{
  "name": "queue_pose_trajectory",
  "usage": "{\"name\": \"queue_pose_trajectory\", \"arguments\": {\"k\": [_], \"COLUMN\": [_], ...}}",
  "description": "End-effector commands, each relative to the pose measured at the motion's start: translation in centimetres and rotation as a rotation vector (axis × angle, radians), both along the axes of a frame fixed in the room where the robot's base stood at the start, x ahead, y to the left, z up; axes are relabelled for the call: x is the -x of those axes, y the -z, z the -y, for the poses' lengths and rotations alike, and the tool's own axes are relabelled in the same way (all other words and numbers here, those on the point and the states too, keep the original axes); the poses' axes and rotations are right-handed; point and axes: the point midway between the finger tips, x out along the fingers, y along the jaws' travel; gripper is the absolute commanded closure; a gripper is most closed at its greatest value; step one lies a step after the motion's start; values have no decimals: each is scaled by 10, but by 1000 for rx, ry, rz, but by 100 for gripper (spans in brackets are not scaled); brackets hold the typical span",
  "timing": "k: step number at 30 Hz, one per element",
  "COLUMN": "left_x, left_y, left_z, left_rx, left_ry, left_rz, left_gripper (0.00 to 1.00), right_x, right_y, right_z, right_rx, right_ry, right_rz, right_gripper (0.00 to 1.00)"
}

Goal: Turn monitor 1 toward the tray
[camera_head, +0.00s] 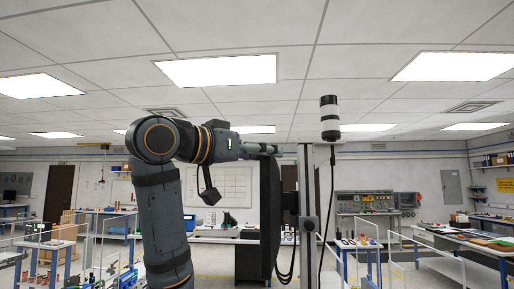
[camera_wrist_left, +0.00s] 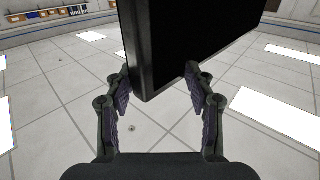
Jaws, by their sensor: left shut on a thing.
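The monitor (camera_head: 269,215) is a black panel seen almost edge-on in the head view, upright and mounted on a grey metal post (camera_head: 306,190). In the left wrist view its dark screen and thick frame (camera_wrist_left: 142,60) fill the top middle. My left gripper (camera_head: 262,149) is at the monitor's top edge. In the left wrist view its two fingers (camera_wrist_left: 158,90) stand on either side of a corner of the frame, shut on it. The right gripper is out of view. I cannot make out the tray.
Black cables (camera_head: 289,262) hang behind the monitor. Workbenches with railings stand farther back, left and right (camera_head: 470,238).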

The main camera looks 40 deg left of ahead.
Motion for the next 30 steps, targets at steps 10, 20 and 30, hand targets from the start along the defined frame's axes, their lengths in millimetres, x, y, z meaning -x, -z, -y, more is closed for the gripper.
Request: {"name": "queue_pose_trajectory", "arguments": {"k": [10, 20, 30], "left_x": [27, 50, 68], "left_y": [-1, -1, -6], "left_z": [16, 29, 38], "left_rx": [-4, -3, 0], "left_ry": [4, 2, -1], "left_rz": [5, 4, 5], "left_gripper": [57, 57, 57], "right_x": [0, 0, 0], "right_y": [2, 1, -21], "right_z": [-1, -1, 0], "right_rx": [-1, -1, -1], "right_ry": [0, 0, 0], "right_rz": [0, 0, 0], "right_gripper": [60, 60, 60]}}
